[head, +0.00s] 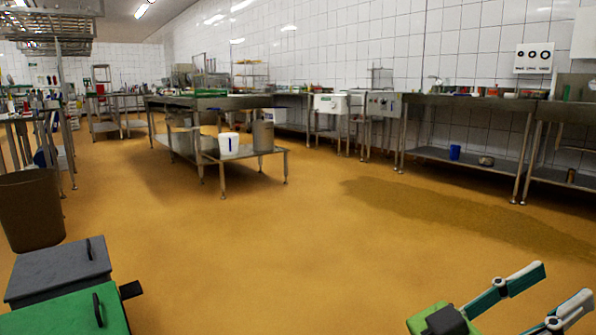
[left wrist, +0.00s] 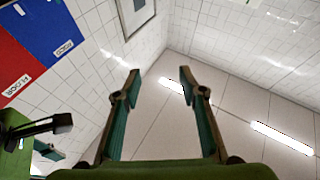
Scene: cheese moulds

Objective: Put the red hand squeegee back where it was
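I do not see a red hand squeegee in either view. In the left wrist view the open gripper (left wrist: 159,72) points up at white tiled wall and ceiling. A red board (left wrist: 18,58) marked FLOOR and a blue board (left wrist: 48,22) marked FOOD hang on the wall at upper left there; both are cut off by the frame edge.
A grey lidded box (head: 60,270) and a green one (head: 62,314) stand at lower left, by a brown bin (head: 30,210). A steel table (head: 205,102) stands mid-room; steel benches (head: 470,101) line the right wall. The orange floor between is open, with a dark patch (head: 460,213).

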